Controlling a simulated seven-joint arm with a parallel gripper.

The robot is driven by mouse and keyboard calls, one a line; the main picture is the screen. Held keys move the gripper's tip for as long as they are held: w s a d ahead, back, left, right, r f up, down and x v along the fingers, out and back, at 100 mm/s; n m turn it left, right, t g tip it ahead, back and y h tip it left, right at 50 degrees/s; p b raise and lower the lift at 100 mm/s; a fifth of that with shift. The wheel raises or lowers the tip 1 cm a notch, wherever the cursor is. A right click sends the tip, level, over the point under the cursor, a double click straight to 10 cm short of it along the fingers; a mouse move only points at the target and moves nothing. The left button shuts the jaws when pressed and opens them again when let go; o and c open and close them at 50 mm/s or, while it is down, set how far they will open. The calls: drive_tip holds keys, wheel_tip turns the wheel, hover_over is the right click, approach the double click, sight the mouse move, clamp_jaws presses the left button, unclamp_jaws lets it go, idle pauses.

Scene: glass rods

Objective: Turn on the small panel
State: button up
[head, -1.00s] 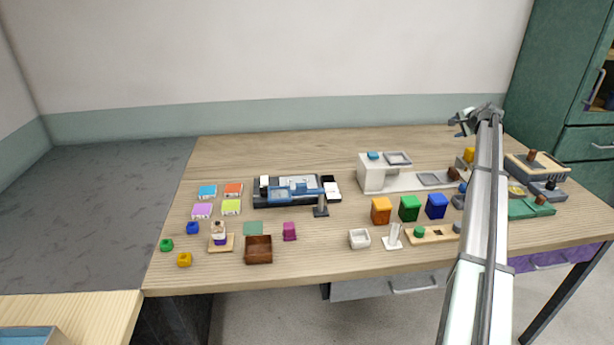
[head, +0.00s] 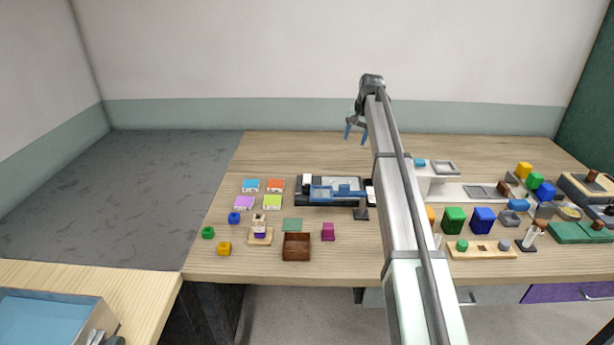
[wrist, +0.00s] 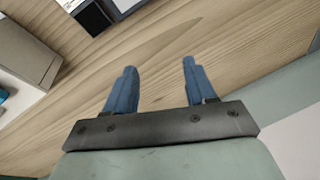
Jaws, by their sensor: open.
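No part is clearly marked as the small panel, so I cannot tell which one it is. A dark blue device with a light top (head: 335,191) lies mid-table, its right end partly hidden by my arm. A white machine (head: 432,182) with a blue button (head: 420,162) and a grey plate (head: 445,168) stands to the right of my arm. My gripper (head: 356,133) is open and empty, above the table's back part, beyond the dark blue device. In the wrist view its blue fingers (wrist: 158,72) are apart over bare wood.
Four-colour tiles (head: 262,193) and small blocks lie on the left. A brown box (head: 296,246) sits near the front edge. Green (head: 454,221) and blue (head: 483,220) bins stand right of my arm. The back of the table is clear.

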sight(307, 180)
drive_tip(key=s+a+r+n+g+h, duration=0.15)
drive_tip(key=s+a, duration=0.25)
drive_tip(key=a, duration=0.4)
drive_tip(key=s+a+n+g, duration=0.15)
drive_tip(key=s+a, duration=0.25)
drive_tip(key=a, duration=0.5)
drive_tip(key=shift+n+t, duration=0.3)
wheel_tip(307, 180, down, 14)
drive_tip(key=shift+w+r, duration=0.1)
drive_tip(key=shift+r, duration=0.15)
drive_tip(key=shift+c, duration=0.2)
clamp_jaws()
drive_tip(key=shift+w+g, duration=0.3)
drive_tip(key=shift+g, duration=0.2)
drive_tip(key=shift+r+g, duration=0.1)
drive_tip(key=shift+g, duration=0.7)
drive_tip(key=shift+o, duration=0.2)
unclamp_jaws()
